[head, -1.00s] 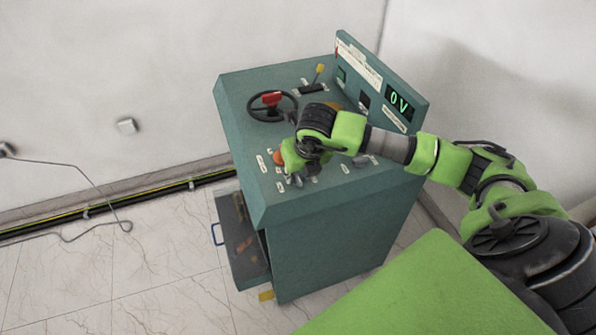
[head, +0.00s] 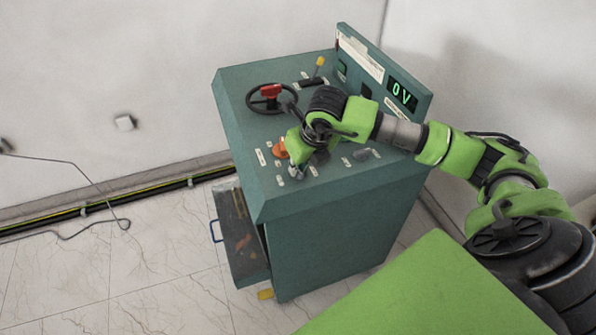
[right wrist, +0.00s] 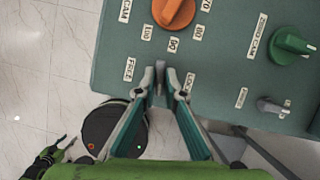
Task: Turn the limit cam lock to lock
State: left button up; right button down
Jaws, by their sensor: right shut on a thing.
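The limit cam lock is a small grey lever (right wrist: 160,80) on the sloping teal panel (right wrist: 225,75). In the right wrist view it stands between a FREE label (right wrist: 130,69) on the left and a LOCK label (right wrist: 189,81) on the right. My right gripper (right wrist: 161,82) is shut on this lever, one fingertip on each side. In the head view the right gripper (head: 295,172) is at the panel's front left, and the hand largely hides the lever. The lever's exact angle is hard to tell. My left gripper is not in view.
An orange knob (right wrist: 174,10) sits just beyond the lever. A green knob (right wrist: 291,45) and another grey lever (right wrist: 272,107) are to the right. The panel also has a black handwheel (head: 261,107), a yellow-tipped lever (head: 320,62) and a display (head: 401,97) reading 0 V.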

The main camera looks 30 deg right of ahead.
jog(key=n+b, duration=0.1)
jog(key=n+y+b, duration=0.1)
jog(key=n+b, duration=0.1)
jog(key=b, duration=0.1)
jog(key=shift+d+f+n, duration=0.15)
jog(key=shift+f+n, duration=0.1)
jog(key=shift+n, duration=0.05)
jog(key=n+y+b, duration=0.1)
jog(key=n+b, duration=0.1)
jog(key=n, duration=0.1)
jog(key=shift+w+d+r+n+g+y+b, duration=0.1)
jog(key=shift+r+n+g+y+b, duration=0.05)
jog(key=shift+n+g+y+b, duration=0.2)
jog(key=n+g+y+b, duration=0.1)
jog(key=n, duration=0.2)
jog(key=shift+r+n, duration=0.1)
jog(key=shift+n, duration=0.15)
jog(key=n, duration=0.2)
jog(key=n+g+y, duration=0.1)
jog(key=n, duration=0.1)
jog(key=shift+w+d+n+g+b, duration=0.1)
jog(key=shift+w+n+g+b, duration=0.05)
jog(key=shift+n+g+b, duration=0.2)
jog(key=shift+n, duration=0.25)
jog(key=c, duration=2.1)
grip_release()
jog(key=shift+c, duration=0.2)
